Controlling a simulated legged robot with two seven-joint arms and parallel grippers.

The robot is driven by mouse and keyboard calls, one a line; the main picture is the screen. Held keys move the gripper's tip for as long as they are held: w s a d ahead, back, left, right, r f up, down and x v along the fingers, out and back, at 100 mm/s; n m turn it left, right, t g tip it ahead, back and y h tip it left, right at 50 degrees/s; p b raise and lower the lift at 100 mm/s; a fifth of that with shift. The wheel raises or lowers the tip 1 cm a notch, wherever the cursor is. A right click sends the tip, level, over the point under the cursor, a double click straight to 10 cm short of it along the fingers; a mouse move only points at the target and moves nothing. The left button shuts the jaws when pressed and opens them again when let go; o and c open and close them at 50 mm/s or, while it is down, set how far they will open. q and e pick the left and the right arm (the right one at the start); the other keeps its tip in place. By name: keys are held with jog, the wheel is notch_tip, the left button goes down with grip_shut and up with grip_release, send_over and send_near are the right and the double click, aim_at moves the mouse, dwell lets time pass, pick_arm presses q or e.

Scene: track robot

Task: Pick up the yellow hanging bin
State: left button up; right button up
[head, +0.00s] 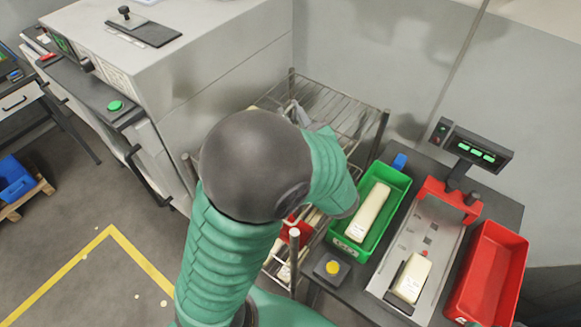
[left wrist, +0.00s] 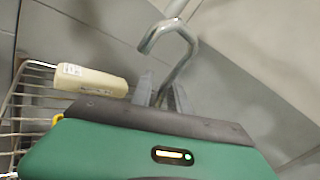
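My left gripper (head: 297,112) is mostly hidden behind my own arm in the head view, over the wire rack. In the left wrist view its two grey fingers (left wrist: 161,92) stand on either side of the lower shank of a grey metal hook (left wrist: 170,40). I cannot tell whether they press on it. A small yellow patch (left wrist: 57,118) shows past the left edge of my gripper body. It may be part of the yellow hanging bin, whose body is otherwise hidden. My right gripper is not in view.
A wire rack (head: 345,105) stands against the grey wall. A cream block (left wrist: 90,80) lies by its wires. To the right are a green bin (head: 392,182) with a cream block, a scale with a display (head: 475,150), and a red bin (head: 490,270). A grey machine (head: 200,60) stands left.

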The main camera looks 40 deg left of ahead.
pick_arm(q)
jog(key=shift+d, duration=0.1)
grip_shut()
jog(key=shift+r, duration=0.1)
dwell(0.9)
